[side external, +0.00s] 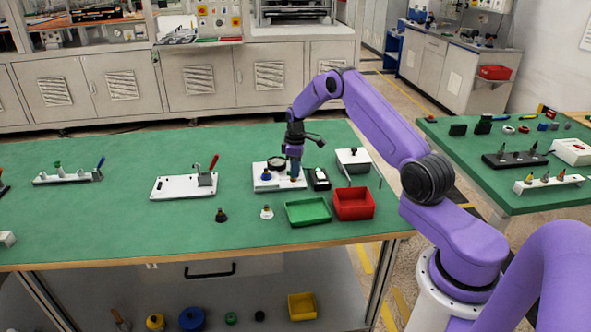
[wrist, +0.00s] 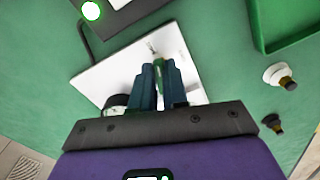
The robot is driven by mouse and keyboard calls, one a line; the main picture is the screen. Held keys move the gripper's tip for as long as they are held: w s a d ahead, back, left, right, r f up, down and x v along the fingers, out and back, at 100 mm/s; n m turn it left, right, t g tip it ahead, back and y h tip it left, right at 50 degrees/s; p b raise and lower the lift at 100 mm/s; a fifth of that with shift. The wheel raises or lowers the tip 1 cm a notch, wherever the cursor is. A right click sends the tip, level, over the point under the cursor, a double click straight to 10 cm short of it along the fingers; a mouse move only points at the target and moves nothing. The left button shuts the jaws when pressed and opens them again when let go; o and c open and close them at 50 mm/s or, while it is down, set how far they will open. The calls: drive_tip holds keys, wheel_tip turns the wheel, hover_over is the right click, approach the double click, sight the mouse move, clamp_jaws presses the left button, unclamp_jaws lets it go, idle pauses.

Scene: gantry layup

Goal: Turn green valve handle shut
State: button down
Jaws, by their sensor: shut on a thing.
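A white valve plate (side external: 268,187) lies on the green bench, with a dark round gauge (side external: 277,163) and a blue knob (side external: 266,175) on it. My gripper (side external: 294,170) points down over the plate's right part. In the wrist view, my gripper (wrist: 160,68) has its two dark blue fingers shut on a narrow green piece, the valve handle (wrist: 160,85). Most of the handle is hidden between the fingers, so its angle cannot be told. The white plate (wrist: 105,80) lies below, and the dark gauge (wrist: 117,102) is partly covered by the left finger.
A black box with a lit white button (side external: 319,177) stands right of the plate. A green tray (side external: 307,211) and a red bin (side external: 354,204) sit in front. A white knob (side external: 267,212) and a black knob (side external: 221,215) stand nearby. The bench's front left is mostly clear.

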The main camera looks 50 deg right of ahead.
drive_tip(key=shift+w+d+n, duration=0.1)
drive_tip(key=shift+n, duration=1.5)
drive_tip(key=c, duration=1.1)
unclamp_jaws()
drive_tip(key=shift+c, duration=0.2)
drive_tip(key=shift+r, duration=0.1)
wheel_tip(320, 180, up, 17)
drive_tip(key=shift+r, duration=0.15)
